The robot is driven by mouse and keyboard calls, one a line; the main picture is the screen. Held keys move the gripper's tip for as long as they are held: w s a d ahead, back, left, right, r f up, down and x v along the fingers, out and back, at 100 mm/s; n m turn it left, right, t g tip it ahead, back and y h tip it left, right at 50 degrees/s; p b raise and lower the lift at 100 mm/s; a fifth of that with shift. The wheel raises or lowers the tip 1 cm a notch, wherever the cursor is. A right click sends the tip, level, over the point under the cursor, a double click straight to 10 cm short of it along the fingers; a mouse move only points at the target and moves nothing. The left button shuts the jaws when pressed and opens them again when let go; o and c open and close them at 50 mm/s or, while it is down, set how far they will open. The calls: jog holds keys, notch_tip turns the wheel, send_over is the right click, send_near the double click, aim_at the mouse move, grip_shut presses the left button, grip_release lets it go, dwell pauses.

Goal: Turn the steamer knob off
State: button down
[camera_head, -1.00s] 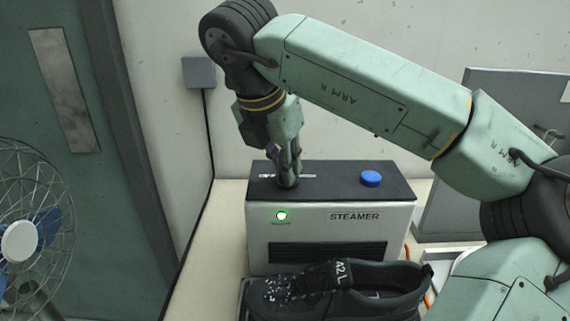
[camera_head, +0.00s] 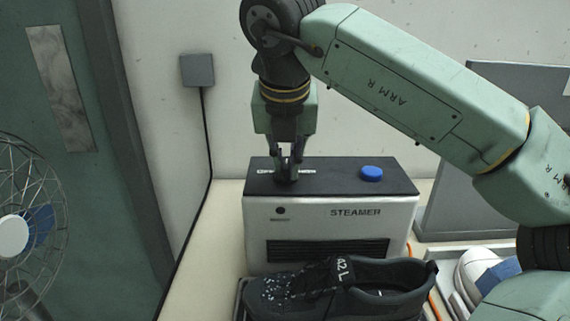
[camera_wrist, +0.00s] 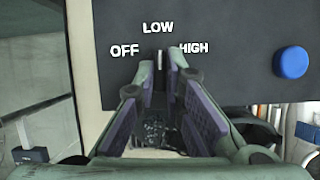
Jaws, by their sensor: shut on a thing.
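The steamer (camera_head: 330,225) is a pale box with a dark top on the bench. Its round indicator lamp (camera_head: 280,211) is dark. My gripper (camera_head: 287,172) points down at the top's left part, shut on the steamer knob, which its fingers mostly hide. The wrist view shows OFF, LOW and HIGH printed on the dark panel (camera_wrist: 220,80) around the fingertips. A short white mark shows between the fingers, below LOW; I cannot tell surely which setting the knob points at.
A blue button (camera_head: 371,173) sits on the steamer's right top. A black shoe (camera_head: 390,275) lies in front of the steamer, and a white shoe (camera_head: 475,275) stands at right. A fan (camera_head: 30,230) is at left. A grey panel (camera_head: 480,150) stands behind right.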

jog(key=n+y, duration=0.1)
jog(key=n, duration=0.3)
jog(key=n+y, duration=0.1)
jog(key=n, duration=0.1)
jog(key=shift+d+g+y, duration=0.25)
jog(key=shift+g+y, duration=0.05)
jog(key=n+g+p, duration=0.1)
jog(key=n, duration=0.2)
jog(key=n+y+p, duration=0.1)
jog(key=n, duration=0.2)
jog(key=shift+w+d+g, duration=0.1)
jog(key=shift+w+g, duration=0.1)
jog(key=shift+g, duration=0.2)
jog(key=shift+n, duration=0.3)
jog(key=c, duration=1.7)
grip_release()
jog(key=shift+y, duration=0.3)
jog(key=v, duration=1.2)
jog(key=shift+f, duration=0.1)
